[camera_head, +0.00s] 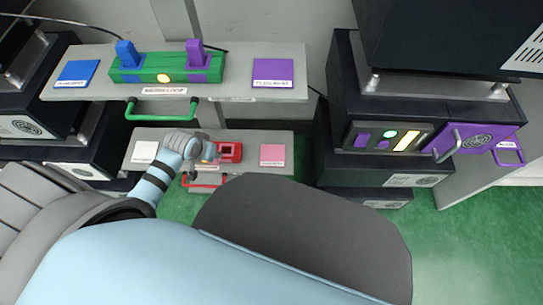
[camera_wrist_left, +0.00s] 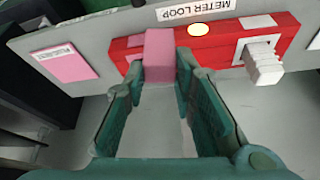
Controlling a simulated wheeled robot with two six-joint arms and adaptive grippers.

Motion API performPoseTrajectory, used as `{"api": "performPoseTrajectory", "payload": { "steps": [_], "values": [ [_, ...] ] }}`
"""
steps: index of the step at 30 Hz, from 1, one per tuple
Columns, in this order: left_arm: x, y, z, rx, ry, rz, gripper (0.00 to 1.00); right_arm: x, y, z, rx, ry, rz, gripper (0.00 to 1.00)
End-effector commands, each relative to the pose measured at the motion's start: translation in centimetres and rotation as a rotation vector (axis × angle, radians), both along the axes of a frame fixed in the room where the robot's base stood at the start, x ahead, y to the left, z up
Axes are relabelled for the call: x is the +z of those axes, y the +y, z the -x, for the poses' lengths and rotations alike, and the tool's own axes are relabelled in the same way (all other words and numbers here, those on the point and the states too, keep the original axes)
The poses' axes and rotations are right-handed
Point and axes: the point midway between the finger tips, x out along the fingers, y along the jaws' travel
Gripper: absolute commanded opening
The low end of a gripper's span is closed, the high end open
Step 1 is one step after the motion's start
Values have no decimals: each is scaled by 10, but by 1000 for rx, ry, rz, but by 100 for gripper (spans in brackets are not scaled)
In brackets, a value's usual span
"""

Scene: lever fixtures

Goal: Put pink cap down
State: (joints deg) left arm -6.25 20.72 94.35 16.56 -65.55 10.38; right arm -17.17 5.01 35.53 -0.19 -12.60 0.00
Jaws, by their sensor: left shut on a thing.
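The pink cap (camera_wrist_left: 159,55) is a small block between my left gripper's (camera_wrist_left: 160,75) fingertips in the left wrist view. The fingers are shut on it, over the red fixture (camera_wrist_left: 215,45). I cannot tell whether the cap's far end is seated in the fixture or clear of it. A white ridged cap (camera_wrist_left: 263,68) stands on the same fixture to the right. In the head view my left gripper (camera_head: 207,150) covers the left part of the red fixture (camera_head: 236,152), and the pink cap cannot be made out. My right gripper is not in view.
A pink pad (camera_head: 272,155) lies right of the red fixture, a white pad (camera_head: 144,152) left. The upper shelf holds a green fixture (camera_head: 165,62) with blue and purple caps. A black cabinet with a purple door (camera_head: 478,143) stands right. Red handle (camera_head: 203,180) projects in front.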

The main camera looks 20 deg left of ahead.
Motion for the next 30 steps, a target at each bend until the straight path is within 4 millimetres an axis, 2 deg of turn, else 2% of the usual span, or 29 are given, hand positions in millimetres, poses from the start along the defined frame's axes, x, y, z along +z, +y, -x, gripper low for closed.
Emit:
{"api": "performPoseTrajectory", "payload": {
  "steps": [1,7,11,16,20,30],
  "values": [
    [-8,8,-8,-68,0,-3,1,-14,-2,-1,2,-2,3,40],
    [-5,13,-19,-386,2,0,1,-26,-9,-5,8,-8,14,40],
    [-3,3,-10,-623,4,3,1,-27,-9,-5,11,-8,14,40],
    [-2,-20,4,-893,1,3,1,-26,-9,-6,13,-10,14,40],
    [-3,-28,1,-977,-2,3,1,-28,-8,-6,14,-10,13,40],
    [-6,-96,-59,-984,-4,4,1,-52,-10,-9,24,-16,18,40]
  ]
}}
